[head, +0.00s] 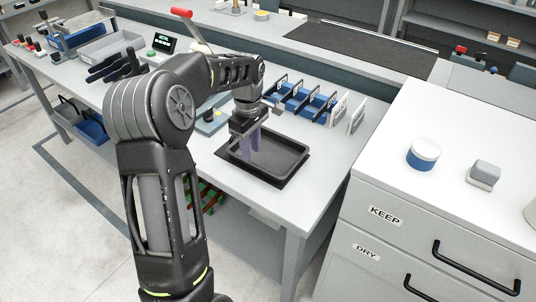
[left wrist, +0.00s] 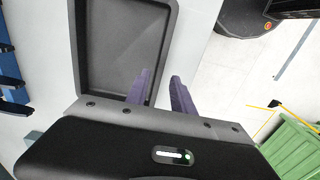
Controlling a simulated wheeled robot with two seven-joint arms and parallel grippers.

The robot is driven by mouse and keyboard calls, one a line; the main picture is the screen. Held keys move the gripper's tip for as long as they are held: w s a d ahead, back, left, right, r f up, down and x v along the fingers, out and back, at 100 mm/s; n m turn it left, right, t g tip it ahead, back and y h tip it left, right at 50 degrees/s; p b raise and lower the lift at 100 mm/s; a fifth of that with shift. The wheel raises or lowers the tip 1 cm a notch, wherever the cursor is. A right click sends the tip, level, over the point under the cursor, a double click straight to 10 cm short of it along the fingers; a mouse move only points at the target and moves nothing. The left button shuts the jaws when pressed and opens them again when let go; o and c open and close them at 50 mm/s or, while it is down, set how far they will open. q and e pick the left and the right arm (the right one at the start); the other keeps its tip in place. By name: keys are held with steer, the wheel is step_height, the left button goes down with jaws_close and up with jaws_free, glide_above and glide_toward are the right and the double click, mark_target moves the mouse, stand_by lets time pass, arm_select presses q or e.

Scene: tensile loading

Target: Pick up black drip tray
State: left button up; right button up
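The black drip tray (head: 272,166) is a shallow rectangular tray lying flat on the grey bench near its front right corner. My left gripper (head: 251,154), with purple fingers, points down at the tray's left side in the head view. In the left wrist view the tray (left wrist: 115,45) fills the upper left. There the left gripper (left wrist: 161,75) is open, one finger over the tray's inside and the other outside its rim. The rim shows in the gap between them. I cannot tell whether either finger touches it. My right gripper is in neither view.
A blue divided rack (head: 302,100) stands behind the tray. A green crate (left wrist: 296,146) shows at lower right in the wrist view.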

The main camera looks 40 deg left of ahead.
mark_target(253, 160)
arm_select(q)
steer(key=f+p, duration=0.1)
steer(key=f, duration=0.4)
steer(key=shift+w+d+f+p, duration=0.1)
steer(key=shift+w+d+p, duration=0.1)
steer(key=shift+p, duration=0.15)
steer(key=shift+c, duration=0.3)
jaws_close()
stand_by(1.2)
